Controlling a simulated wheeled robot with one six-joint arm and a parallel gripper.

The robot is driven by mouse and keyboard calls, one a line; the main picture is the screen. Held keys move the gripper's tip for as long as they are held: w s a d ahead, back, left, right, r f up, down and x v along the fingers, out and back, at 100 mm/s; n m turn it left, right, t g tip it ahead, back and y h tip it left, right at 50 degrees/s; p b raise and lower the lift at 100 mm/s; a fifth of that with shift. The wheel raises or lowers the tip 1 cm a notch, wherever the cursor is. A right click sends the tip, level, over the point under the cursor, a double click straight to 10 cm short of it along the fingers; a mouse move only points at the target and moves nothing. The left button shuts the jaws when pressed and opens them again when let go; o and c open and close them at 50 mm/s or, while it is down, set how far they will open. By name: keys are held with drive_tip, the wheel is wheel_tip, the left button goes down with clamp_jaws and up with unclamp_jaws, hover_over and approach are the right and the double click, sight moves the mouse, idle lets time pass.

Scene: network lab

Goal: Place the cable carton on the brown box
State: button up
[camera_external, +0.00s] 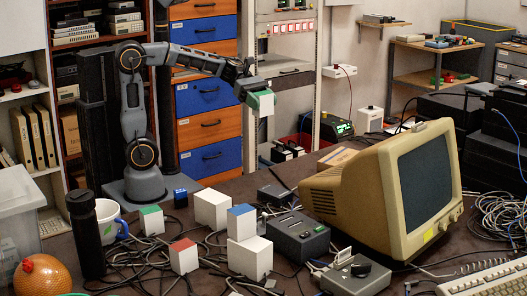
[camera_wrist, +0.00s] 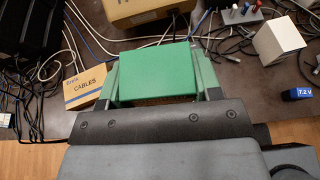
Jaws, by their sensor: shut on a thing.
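The cable carton (camera_wrist: 85,87), a small yellow-tan box marked "CABLES", lies on the table left of my gripper in the wrist view. I cannot make it out in the external view. The brown box (camera_wrist: 150,9) is cut off at the top of the wrist view; in the external view, a brown box (camera_external: 337,157) shows partly behind the beige monitor. My gripper (camera_wrist: 158,76) is shut on a green-topped white block (camera_wrist: 155,74). In the external view my gripper (camera_external: 256,92) holds this block (camera_external: 266,106) raised, apart from both boxes.
A white block (camera_wrist: 278,41) and a blue 7.2 V battery (camera_wrist: 298,94) lie at right in the wrist view. The beige monitor (camera_external: 333,192), a grey device (camera_external: 296,236), several coloured-top blocks and loose cables crowd the table. A mug (camera_external: 108,222) and black bottle (camera_external: 84,235) stand at left.

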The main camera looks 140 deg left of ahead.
drive_tip(key=w+a+n+g+y, duration=0.1)
drive_tip(key=a+n+y, duration=0.1)
drive_tip(key=a+y, duration=0.1)
drive_tip(key=w+a+n+g+y, duration=0.1)
drive_tip(key=a+n+y, duration=0.2)
drive_tip(key=w+a+n+g+y+p, duration=0.1)
drive_tip(key=a+n+y, duration=0.2)
drive_tip(key=shift+w+a+r, duration=0.1)
drive_tip(key=shift+r, duration=0.2)
drive_tip(key=n+g+y, duration=0.5)
drive_tip(key=n+g, duration=0.5)
hover_over(324, 159)
drive_tip(key=f, duration=1.4)
drive_tip(key=shift+s+d+f+p, duration=0.2)
drive_tip(key=shift+s+p, duration=0.2)
drive_tip(key=shift+w+a+f, duration=0.35)
drive_tip(key=shift+a+f, duration=0.05)
drive_tip(key=shift+f, duration=0.2)
drive_tip(key=shift+f+b, duration=0.3)
drive_tip(key=shift+f, duration=1.2)
drive_tip(key=shift+f+b, duration=0.2)
drive_tip(key=shift+b, duration=0.1)
